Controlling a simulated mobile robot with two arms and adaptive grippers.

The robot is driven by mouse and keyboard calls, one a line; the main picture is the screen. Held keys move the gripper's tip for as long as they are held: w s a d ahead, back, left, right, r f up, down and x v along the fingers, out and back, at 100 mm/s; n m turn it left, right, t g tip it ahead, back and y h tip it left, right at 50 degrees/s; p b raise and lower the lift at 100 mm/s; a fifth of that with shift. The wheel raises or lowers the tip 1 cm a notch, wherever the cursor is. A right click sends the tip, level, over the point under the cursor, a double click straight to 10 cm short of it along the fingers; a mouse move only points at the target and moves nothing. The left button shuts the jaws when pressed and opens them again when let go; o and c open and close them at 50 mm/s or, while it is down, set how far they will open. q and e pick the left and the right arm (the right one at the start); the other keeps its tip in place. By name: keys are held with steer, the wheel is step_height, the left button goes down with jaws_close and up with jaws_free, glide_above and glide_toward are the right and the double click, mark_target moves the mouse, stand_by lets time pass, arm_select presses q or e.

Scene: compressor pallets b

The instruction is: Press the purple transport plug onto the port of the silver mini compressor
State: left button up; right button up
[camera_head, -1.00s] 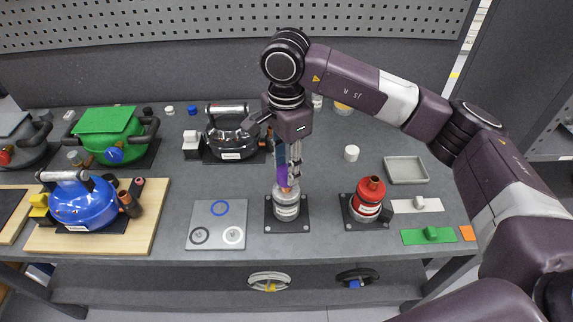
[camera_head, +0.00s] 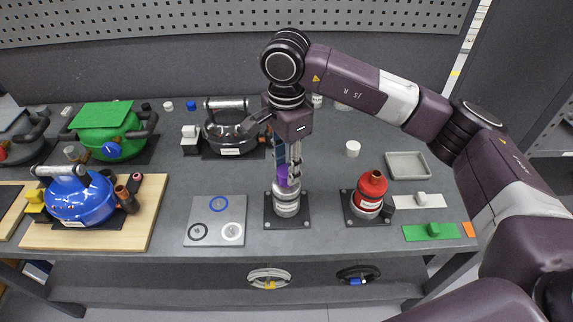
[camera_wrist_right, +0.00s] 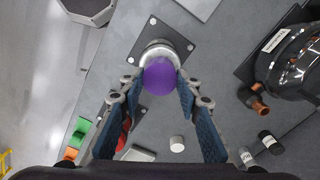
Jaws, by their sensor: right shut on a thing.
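The silver mini compressor (camera_head: 286,208) stands upright on a dark square plate at the front middle of the bench. My right gripper (camera_head: 288,172) points down over it, shut on the purple transport plug (camera_head: 282,175). In the right wrist view, the plug (camera_wrist_right: 160,77) sits between the two fingertips of my right gripper (camera_wrist_right: 160,82), and the silver body of the compressor (camera_wrist_right: 158,48) shows behind it. The plug is at the compressor's top and hides its port. I cannot tell whether it is seated or just touching. My left gripper is not in view.
A red mini compressor (camera_head: 369,188) stands close on the right. A grey mat (camera_head: 228,207) with several rings lies on the left. A black compressor (camera_head: 232,138) stands behind left, a blue one (camera_head: 80,203) on a wooden board farther left. A grey tray (camera_head: 407,165) lies back right.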

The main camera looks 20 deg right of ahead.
steer(key=o, duration=1.2)
steer(key=shift+c, duration=0.2)
